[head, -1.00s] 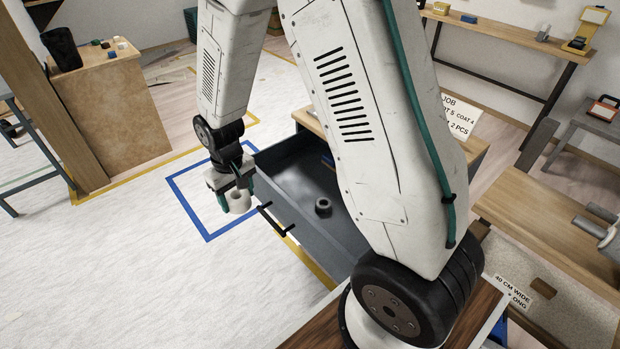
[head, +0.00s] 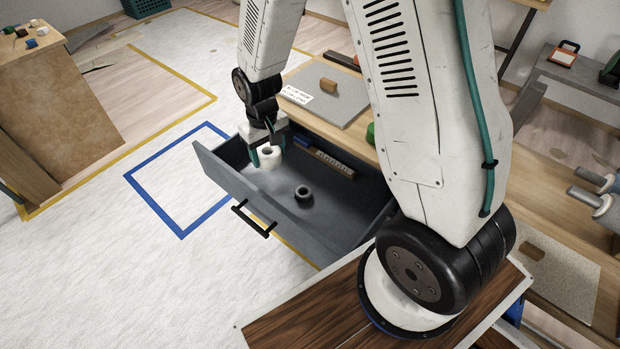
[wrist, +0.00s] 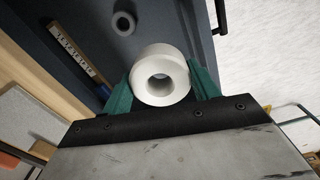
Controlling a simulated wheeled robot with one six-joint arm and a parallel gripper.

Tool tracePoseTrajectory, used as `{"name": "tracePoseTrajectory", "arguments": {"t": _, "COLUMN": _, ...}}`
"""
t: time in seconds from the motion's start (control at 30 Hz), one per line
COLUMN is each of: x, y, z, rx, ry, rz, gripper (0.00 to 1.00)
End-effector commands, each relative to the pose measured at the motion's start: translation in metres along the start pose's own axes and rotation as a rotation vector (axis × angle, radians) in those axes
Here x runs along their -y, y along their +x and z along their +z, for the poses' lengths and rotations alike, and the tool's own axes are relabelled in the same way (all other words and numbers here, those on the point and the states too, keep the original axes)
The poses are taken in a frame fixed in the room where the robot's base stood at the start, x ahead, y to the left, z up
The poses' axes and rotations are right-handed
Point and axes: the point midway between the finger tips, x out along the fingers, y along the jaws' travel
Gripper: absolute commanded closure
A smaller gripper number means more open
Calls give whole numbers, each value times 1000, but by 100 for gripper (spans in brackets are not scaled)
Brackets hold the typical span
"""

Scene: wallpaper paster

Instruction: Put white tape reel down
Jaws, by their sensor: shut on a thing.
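The white tape reel (head: 269,155) is held between the green fingertips of my gripper (head: 268,157). In the wrist view the reel (wrist: 155,88) shows its round hole, with a finger of my gripper (wrist: 160,92) on each side. The reel is over the open grey drawer (head: 335,222), near its left end. I cannot tell how far it is above the drawer floor.
A dark grey ring (head: 303,194) lies in the drawer, and it also shows in the wrist view (wrist: 123,24). A wooden strip with marks (head: 331,163) lies along the drawer's back. The drawer has a black handle (head: 254,219). Blue tape (head: 160,209) outlines a floor area.

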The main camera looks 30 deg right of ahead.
Motion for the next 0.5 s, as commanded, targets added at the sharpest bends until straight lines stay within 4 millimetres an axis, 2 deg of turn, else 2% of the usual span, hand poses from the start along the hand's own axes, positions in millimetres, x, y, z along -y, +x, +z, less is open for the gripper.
{"name": "tracePoseTrajectory", "arguments": {"t": 0.3, "x": 0, "y": 83, "z": 2, "rx": 8, "ry": -1, "rz": 0, "gripper": 67}}
{"name": "tracePoseTrajectory", "arguments": {"t": 0.5, "x": 1, "y": 122, "z": 1, "rx": 4, "ry": -1, "rz": 0, "gripper": 67}}
